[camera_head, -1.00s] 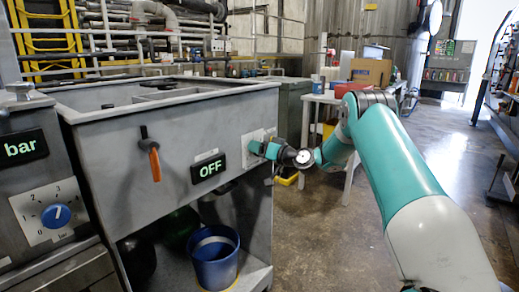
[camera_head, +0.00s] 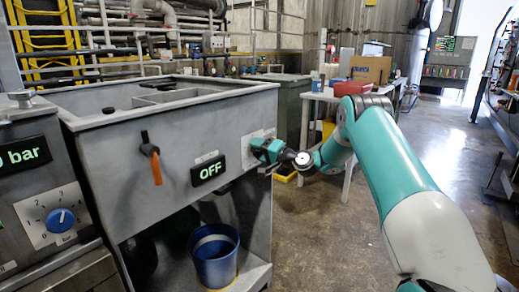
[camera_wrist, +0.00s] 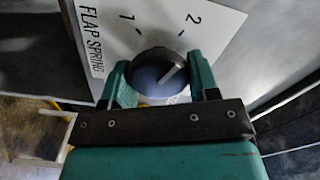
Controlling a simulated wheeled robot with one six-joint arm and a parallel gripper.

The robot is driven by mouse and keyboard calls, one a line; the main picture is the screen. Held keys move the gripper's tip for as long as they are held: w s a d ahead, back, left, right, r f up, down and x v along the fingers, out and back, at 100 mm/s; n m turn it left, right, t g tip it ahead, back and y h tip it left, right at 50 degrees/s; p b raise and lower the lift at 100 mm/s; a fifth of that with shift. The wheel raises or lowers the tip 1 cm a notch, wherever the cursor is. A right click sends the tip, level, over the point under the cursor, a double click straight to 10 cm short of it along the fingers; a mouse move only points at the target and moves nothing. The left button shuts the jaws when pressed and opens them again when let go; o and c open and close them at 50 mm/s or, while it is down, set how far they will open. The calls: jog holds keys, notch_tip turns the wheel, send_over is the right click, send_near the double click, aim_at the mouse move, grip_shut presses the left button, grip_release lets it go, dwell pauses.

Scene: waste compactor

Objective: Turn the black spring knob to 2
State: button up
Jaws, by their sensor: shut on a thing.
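The dark flap spring knob (camera_wrist: 157,70) sits on a white plate (camera_wrist: 185,12) marked "FLAP SPRING", 1 and 2 in the wrist view. Its pale pointer line slants up and right, toward the side of the 2. My gripper (camera_wrist: 158,84) has a teal finger on each side of the knob and is shut on it. The fingers hide the knob's lower sides. In the head view my gripper (camera_head: 258,148) meets the right part of the grey machine's front (camera_head: 110,155), and the knob is hidden behind it.
An "OFF" display (camera_head: 208,171) and an orange-handled lever (camera_head: 152,158) are left of my gripper. A blue dial (camera_head: 60,220) is on the unit at the far left. A blue bucket (camera_head: 215,262) stands below. The floor (camera_head: 440,150) to the right is clear.

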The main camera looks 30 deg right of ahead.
dwell(0.5)
jog(key=o, duration=0.9)
jog(key=b+v, duration=0.4)
jog(key=v, duration=1.3)
jog(key=shift+s+b, duration=0.15)
jog(key=shift+b, duration=0.25)
jog(key=shift+d, duration=0.1)
